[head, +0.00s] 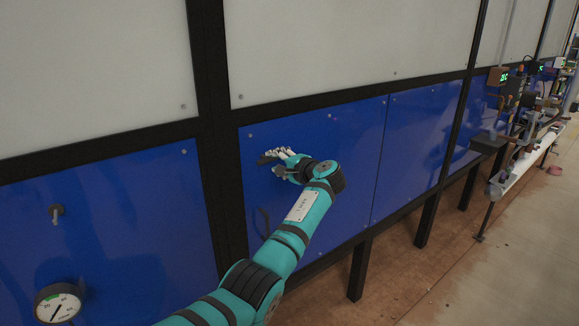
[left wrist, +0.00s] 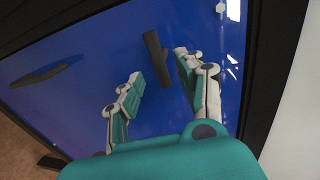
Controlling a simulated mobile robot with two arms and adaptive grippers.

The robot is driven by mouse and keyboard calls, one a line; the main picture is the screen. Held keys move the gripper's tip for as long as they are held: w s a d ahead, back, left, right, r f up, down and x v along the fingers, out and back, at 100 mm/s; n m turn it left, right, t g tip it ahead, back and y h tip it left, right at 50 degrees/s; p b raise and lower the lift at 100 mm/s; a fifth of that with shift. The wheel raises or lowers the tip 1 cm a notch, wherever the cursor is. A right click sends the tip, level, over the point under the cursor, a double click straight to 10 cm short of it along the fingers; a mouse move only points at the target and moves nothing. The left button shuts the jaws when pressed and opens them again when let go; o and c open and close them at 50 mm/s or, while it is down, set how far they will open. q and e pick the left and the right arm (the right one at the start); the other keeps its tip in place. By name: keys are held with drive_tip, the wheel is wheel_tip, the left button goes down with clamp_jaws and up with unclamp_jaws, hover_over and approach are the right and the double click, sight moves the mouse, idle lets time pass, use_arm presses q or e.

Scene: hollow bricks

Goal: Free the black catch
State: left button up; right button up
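The black catch (left wrist: 153,52) is a dark bar on the blue panel. In the left wrist view its upper part stands between and just beyond the fingertips of my left gripper (left wrist: 157,70). The fingers are apart, one on each side of the bar, and I see no clear contact. In the head view the left gripper (head: 279,160) is at the panel, and a dark end, apparently of the catch (head: 267,160), shows beside the fingers. The rest of it is hidden by the hand. My right gripper is in neither view.
A dark handle-like piece (left wrist: 45,75) is on the same blue panel (head: 345,130). A pressure gauge (head: 58,303) and a small grey knob (head: 56,212) are at the left. Black frame posts border the panels. A bench with equipment (head: 525,150) stands far right.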

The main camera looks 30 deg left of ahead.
use_arm(q)
drive_tip(key=v, duration=1)
drive_tip(key=s+d+f+m+h+b, duration=0.1)
drive_tip(key=d+f+m+h, duration=0.15)
drive_tip(key=f, duration=1.35)
drive_tip(key=s+d+f+m+h, duration=0.1)
drive_tip(key=f+m+h, duration=0.15)
drive_tip(key=f, duration=1.35)
drive_tip(key=s+d+f+g+h+b, duration=0.1)
drive_tip(key=s+d+f+h, duration=0.1)
drive_tip(key=s+f, duration=0.7)
drive_tip(key=s+d+f+h, duration=0.25)
drive_tip(key=s+f, duration=0.25)
drive_tip(key=f, duration=0.8)
drive_tip(key=s+d+f+n+g+h, duration=0.1)
drive_tip(key=s+f+h, duration=0.1)
drive_tip(key=s+f, duration=0.7)
drive_tip(key=s+d+f+n+g+h, duration=0.1)
drive_tip(key=s+d+f+n, duration=0.1)
drive_tip(key=s+f, duration=0.65)
drive_tip(key=s+f+n+g+h+b, duration=0.1)
drive_tip(key=s+f+n, duration=0.1)
drive_tip(key=s, duration=1.2)
drive_tip(key=s+d+f+n+g+h, duration=0.1)
drive_tip(key=s+f+n, duration=0.1)
drive_tip(key=s, duration=1.2)
drive_tip(key=shift+s+d+f+b, duration=0.25)
drive_tip(key=shift+s+f+b, duration=0.1)
drive_tip(key=shift+s+f, duration=0.1)
